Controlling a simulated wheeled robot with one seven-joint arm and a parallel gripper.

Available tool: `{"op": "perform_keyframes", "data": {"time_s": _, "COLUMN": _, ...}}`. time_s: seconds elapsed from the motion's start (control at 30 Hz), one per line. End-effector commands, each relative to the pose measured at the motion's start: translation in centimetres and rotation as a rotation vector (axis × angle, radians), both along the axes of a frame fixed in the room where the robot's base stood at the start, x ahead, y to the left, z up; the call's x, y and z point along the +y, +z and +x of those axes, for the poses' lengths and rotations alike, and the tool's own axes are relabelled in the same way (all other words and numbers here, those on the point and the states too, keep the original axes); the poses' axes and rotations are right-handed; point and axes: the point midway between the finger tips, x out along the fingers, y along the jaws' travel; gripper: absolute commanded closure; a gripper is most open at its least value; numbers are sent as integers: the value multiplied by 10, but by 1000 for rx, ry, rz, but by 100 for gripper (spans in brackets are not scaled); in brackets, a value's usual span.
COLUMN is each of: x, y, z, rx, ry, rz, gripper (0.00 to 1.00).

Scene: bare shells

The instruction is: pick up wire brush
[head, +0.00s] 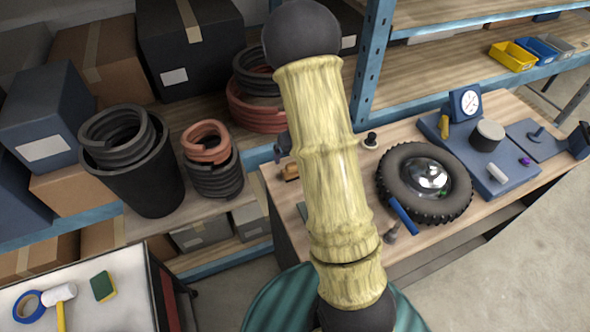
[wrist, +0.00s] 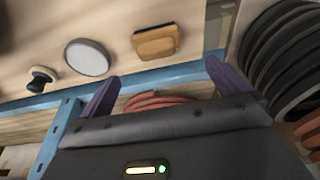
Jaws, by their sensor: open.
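A small brown block-shaped tool (wrist: 156,41), which looks like the wire brush, lies on the wooden workbench (wrist: 40,25) near its edge in the wrist view. In the head view the brown tool (head: 290,172) lies at the bench's left end, partly hidden by my arm. In the head view my arm hides most of the gripper.
A round grey disc (wrist: 88,58) and a black knob (wrist: 41,79) lie beside the brown tool. A tyre (head: 391,181) and a blue board (head: 470,160) occupy the bench farther right. A blue shelf post (head: 371,60) rises behind. Coiled hoses and a black bin (head: 140,180) stand left.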

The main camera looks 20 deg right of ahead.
Motion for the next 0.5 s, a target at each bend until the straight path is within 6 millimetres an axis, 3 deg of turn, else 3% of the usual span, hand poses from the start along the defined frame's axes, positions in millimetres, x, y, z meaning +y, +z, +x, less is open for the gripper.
{"op": "perform_keyframes", "data": {"time_s": 0.3, "x": -1, "y": -48, "z": 13, "rx": 2, "ry": -3, "rz": 2, "gripper": 0}}
{"op": "perform_keyframes", "data": {"time_s": 0.5, "x": 0, "y": -55, "z": 15, "rx": 0, "ry": -1, "rz": 0, "gripper": 0}}
